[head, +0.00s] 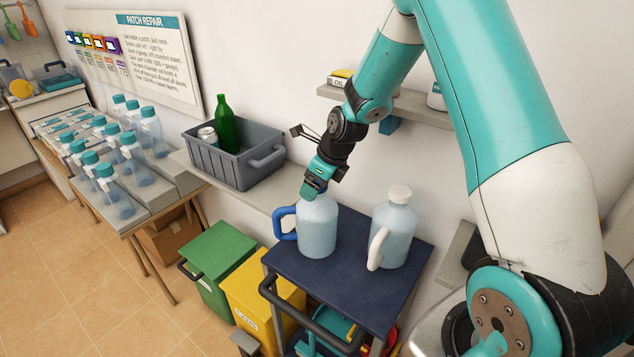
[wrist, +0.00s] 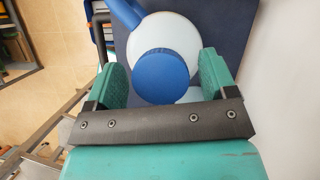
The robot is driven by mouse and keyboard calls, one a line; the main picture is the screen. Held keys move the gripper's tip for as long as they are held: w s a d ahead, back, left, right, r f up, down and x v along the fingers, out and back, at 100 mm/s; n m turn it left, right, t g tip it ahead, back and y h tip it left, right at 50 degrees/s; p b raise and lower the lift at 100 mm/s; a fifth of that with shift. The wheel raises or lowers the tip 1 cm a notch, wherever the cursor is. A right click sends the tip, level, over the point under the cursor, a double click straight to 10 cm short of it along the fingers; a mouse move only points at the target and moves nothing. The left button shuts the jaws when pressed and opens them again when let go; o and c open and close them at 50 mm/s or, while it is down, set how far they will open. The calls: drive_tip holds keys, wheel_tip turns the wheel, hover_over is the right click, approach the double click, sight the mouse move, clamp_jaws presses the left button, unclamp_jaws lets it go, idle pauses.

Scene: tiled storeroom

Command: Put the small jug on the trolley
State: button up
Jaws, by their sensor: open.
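A pale jug with a blue handle (head: 318,230) stands upright on the dark blue top of the trolley (head: 345,293). A second pale jug with a white handle and white cap (head: 392,238) stands to its right on the same top. They look alike in size, so I cannot tell which is the small one. My gripper (head: 311,190) is over the blue-handled jug, pointing down. In the wrist view, its open fingers lie on either side of the jug's blue cap (wrist: 160,76), apparently with gaps. In the head view my gripper hides that cap.
A grey crate (head: 233,168) with a green bottle (head: 226,124) and a jar stands on the ledge at left. A green bin (head: 218,262) and a yellow bin (head: 262,300) stand left of the trolley. A wall shelf (head: 400,108) is behind my arm.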

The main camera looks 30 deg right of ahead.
drive_tip(key=b+v, duration=0.2)
drive_tip(key=v, duration=0.9)
drive_tip(key=s+a+r+n+g+y, duration=0.1)
drive_tip(key=s+a+r+n, duration=0.2)
drive_tip(key=s+a+n, duration=0.35)
drive_tip(key=s+a+r+n+g, duration=0.1)
drive_tip(key=s+a+r+n, duration=0.25)
drive_tip(key=a+n, duration=0.6)
drive_tip(key=s+a+n+g, duration=0.1)
drive_tip(key=s+a+n, duration=0.1)
drive_tip(key=s+n, duration=0.6)
drive_tip(key=s+a+n, duration=0.3)
drive_tip(key=s+n, duration=0.5)
drive_tip(key=n, duration=0.4)
drive_tip(key=shift+s+r+n+g+y, duration=0.25)
drive_tip(key=shift+r+n+g+y, duration=0.05)
drive_tip(key=shift+r+g, duration=0.15)
